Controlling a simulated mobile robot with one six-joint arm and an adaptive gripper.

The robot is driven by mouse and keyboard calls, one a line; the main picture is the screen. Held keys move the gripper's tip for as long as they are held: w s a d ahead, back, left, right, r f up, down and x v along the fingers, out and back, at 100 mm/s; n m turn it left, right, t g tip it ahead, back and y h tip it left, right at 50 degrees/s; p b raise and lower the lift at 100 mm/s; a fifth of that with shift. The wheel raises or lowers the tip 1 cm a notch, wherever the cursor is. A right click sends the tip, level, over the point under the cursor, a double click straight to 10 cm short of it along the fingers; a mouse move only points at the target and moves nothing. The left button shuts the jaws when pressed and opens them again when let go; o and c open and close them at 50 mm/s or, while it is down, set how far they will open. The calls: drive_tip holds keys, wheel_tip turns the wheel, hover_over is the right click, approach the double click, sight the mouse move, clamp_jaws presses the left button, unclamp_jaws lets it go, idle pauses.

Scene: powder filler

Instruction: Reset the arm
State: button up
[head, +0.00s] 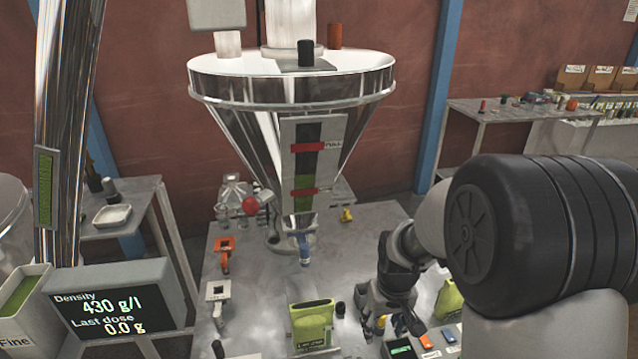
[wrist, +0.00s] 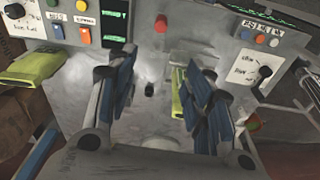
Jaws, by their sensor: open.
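My gripper (head: 378,325) hangs low over the front right of the metal table (head: 245,290) in the head view, with my arm reaching in from the right. In the wrist view my gripper (wrist: 158,90) has its two blue-padded fingers spread wide apart. Nothing is held between them. A yellow-green bag (wrist: 178,92) is partly hidden behind the right finger. The fingertips are hard to make out in the head view.
A large steel hopper (head: 250,130) stands over the table. A yellow-green bag (head: 311,325) stands left of my gripper, another (head: 447,300) to its right. Button panels (head: 425,343) lie at the front right. A density display (head: 110,310) is at left. Bare table lies left of centre.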

drive_tip(key=s+r+t, duration=0.2)
drive_tip(key=s+r, duration=0.7)
drive_tip(key=r, duration=0.5)
drive_tip(key=s+r+m+t, duration=0.1)
drive_tip(key=s+r, duration=0.4)
drive_tip(key=s, duration=0.8)
drive_tip(key=shift+s+a+r+m, duration=0.15)
drive_tip(key=shift+s+m, duration=0.15)
drive_tip(key=shift+s, duration=0.1)
